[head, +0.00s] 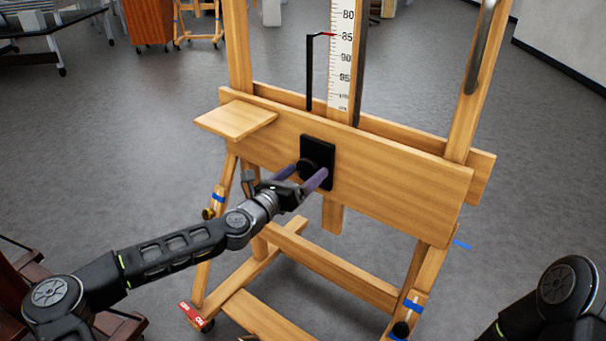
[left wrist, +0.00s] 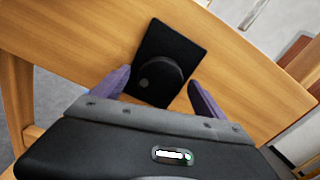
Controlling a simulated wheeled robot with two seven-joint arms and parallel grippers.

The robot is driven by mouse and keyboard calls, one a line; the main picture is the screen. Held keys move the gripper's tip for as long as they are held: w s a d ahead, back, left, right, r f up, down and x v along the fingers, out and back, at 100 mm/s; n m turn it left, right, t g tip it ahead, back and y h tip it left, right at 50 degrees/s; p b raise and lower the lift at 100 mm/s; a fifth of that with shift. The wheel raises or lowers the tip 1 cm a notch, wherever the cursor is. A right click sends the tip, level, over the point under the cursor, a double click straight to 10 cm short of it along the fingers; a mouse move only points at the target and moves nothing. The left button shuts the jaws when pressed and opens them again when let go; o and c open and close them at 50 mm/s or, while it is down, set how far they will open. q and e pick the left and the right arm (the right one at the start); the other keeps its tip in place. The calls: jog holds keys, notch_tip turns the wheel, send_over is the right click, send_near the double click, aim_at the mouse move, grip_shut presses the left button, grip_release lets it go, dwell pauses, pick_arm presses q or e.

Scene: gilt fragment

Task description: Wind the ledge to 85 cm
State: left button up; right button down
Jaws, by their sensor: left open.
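The wooden ledge (head: 400,178) is a broad board across the front of an easel. A black plate with a round black knob (head: 308,167) sits on its front; the knob also shows in the left wrist view (left wrist: 165,78). A white scale (head: 341,60) rises behind the board. A bent black pointer (head: 309,75) stands beside it, its red tip level with about the 85 mark. My left gripper (head: 311,170) is open, its purple fingers on either side of the knob. In the left wrist view, gaps show between fingers and knob; contact cannot be told.
A small wooden shelf (head: 236,119) juts out at the board's left end. The easel's legs and lower crossbars (head: 335,265) stand below. A dark wooden piece of furniture (head: 60,305) is at the lower left. Grey floor lies open around the easel. My right gripper is not clearly visible.

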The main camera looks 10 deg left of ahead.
pick_arm(q)
jog(key=v, duration=0.7)
jog(key=shift+s+a, duration=0.15)
jog(key=shift+s, duration=0.2)
